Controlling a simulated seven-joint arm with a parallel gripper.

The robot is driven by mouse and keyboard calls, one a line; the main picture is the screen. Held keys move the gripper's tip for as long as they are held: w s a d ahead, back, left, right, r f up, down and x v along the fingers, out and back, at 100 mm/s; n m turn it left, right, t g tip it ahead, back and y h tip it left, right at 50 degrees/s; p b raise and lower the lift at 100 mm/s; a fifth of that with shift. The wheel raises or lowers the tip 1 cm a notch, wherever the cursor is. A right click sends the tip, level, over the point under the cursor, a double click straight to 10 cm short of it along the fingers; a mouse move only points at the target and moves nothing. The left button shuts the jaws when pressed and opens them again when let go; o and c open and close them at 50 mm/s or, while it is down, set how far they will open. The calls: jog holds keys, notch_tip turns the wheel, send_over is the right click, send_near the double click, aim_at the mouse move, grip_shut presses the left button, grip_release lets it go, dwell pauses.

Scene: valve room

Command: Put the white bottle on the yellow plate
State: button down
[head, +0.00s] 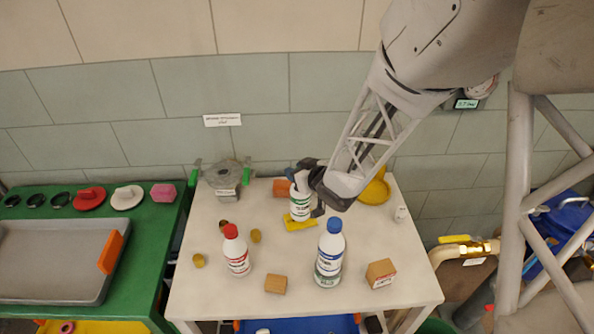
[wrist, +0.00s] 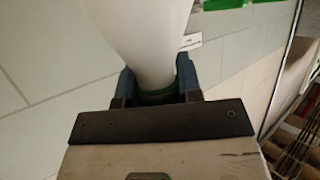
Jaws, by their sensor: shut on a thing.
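A white bottle with a green-and-white label (head: 300,207) is in my gripper (head: 303,185), near the middle back of the white table. In the wrist view, its white body (wrist: 150,40) rises from between the two blue-grey fingers, which close on a green part (wrist: 157,97). Whether its base touches anything is hard to tell. A round yellow plate (head: 375,192) lies at the back right of the table, to the right of the bottle, partly hidden behind my arm.
A blue-capped bottle (head: 329,257) and a red-capped bottle (head: 236,252) stand in front. A flat yellow piece (head: 299,224) lies just below the held bottle in the picture. Wooden blocks (head: 381,273) (head: 276,284) lie near the front edge. A grey metal valve (head: 227,178) stands back left.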

jog(key=shift+f, duration=0.45)
jog(key=c, duration=0.8)
grip_release()
jog(key=shift+r, duration=0.5)
jog(key=shift+s+d+r, duration=0.1)
jog(key=shift+r, duration=0.1)
jog(key=shift+v, duration=5.85)
jog(key=shift+f, duration=0.1)
